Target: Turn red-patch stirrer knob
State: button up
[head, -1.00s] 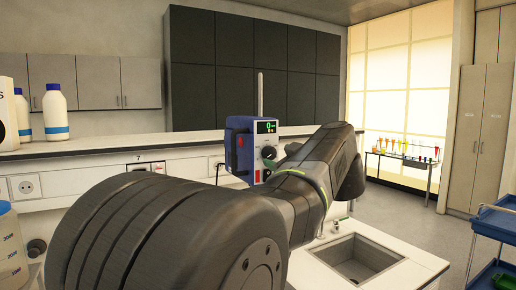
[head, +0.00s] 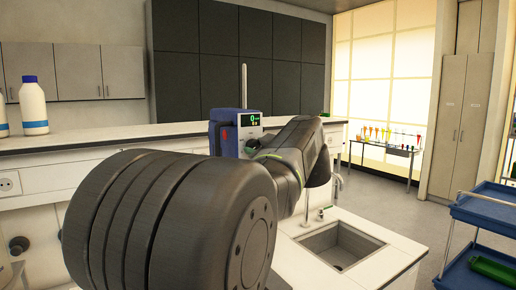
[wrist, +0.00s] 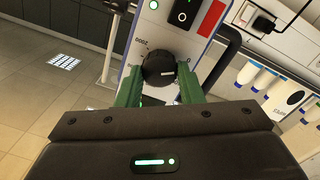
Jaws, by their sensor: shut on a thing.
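The stirrer (head: 229,119) is a blue and white box with a lit green display and a red patch (head: 224,134) on its side. It stands by the raised shelf, with a thin upright rod above it. Its black knob (wrist: 158,64) shows in the wrist view on the white front face, below a black switch. My gripper (wrist: 159,82) has its green fingers on either side of the knob and is shut on it. In the head view my arm hides the knob and most of my gripper.
White bottles with blue caps (head: 33,106) stand on the shelf at left. A sink (head: 341,244) is set in the counter at right. A blue cart (head: 490,209) stands at the far right. A table with colourful glassware (head: 390,146) is at the back.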

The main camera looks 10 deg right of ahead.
jog(key=shift+f+m+b, duration=0.1)
jog(key=shift+m+b, duration=0.5)
jog(key=shift+b, duration=0.1)
jog(key=m+b, duration=0.2)
jog(key=m, duration=0.1)
jog(key=m+b, duration=0.1)
jog(key=m, duration=0.2)
jog(key=shift+m, duration=0.3)
jog(key=m, duration=0.3)
jog(key=shift+d+r+m+g+y+b, duration=0.15)
jog(key=shift+r+m+g+y+b, duration=0.05)
jog(key=shift+m+g+y+b, duration=0.15)
jog(key=m+p, duration=0.1)
jog(key=m, duration=0.5)
jog(key=m+p, duration=0.2)
jog(key=m, duration=0.3)
jog(key=shift+d+f+y+p, duration=0.1)
jog(key=shift+y+p, duration=0.15)
jog(key=shift+p, duration=0.15)
jog(key=shift+m, duration=0.35)
